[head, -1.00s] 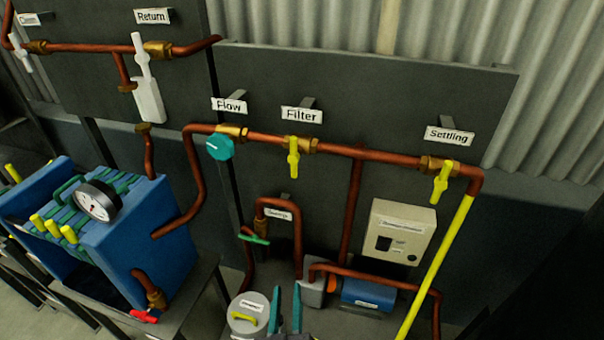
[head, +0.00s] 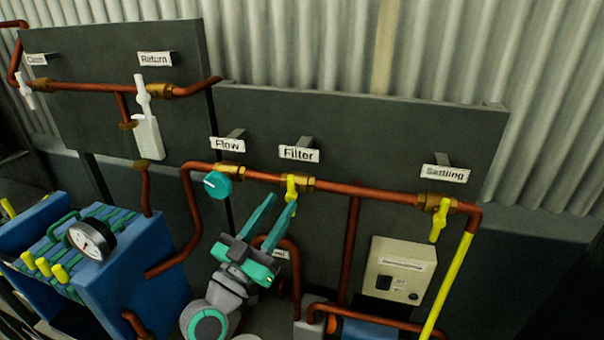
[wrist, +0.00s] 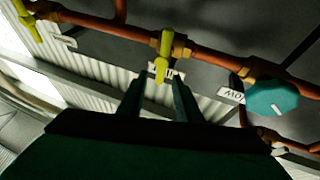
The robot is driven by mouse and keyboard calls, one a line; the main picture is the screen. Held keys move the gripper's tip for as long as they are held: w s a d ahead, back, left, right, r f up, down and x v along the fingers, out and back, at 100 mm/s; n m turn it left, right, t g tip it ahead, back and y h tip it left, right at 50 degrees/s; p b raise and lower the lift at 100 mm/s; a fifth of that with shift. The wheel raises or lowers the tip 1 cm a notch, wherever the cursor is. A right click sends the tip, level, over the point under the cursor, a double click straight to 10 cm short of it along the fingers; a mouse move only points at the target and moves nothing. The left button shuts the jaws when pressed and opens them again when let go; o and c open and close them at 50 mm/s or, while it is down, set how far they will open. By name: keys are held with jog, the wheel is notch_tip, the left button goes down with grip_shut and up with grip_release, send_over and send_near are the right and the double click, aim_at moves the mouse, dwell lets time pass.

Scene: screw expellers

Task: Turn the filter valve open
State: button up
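The filter valve has a yellow handle (head: 291,188) on the copper pipe under the "Filter" sign (head: 299,154). The handle hangs down, across the pipe. My gripper (head: 283,202) is raised just below it, fingers pointing up, and the right finger overlaps the handle's lower end in the head view. In the wrist view the yellow handle (wrist: 162,66) lies ahead, between and beyond the two fingertips (wrist: 158,85). The fingers are apart with nothing between them. I cannot tell if a finger touches the handle.
The teal flow knob (head: 217,185) is close on the left. The yellow settling valve handle (head: 439,220) is on the right. A copper pipe loop (head: 291,262) stands behind my gripper. A beige control box (head: 400,268) is lower right, and a blue filter press (head: 130,275) lower left.

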aim_at(300, 173)
jog(key=x, duration=1)
jog(key=shift+w+r, duration=0.1)
grip_shut()
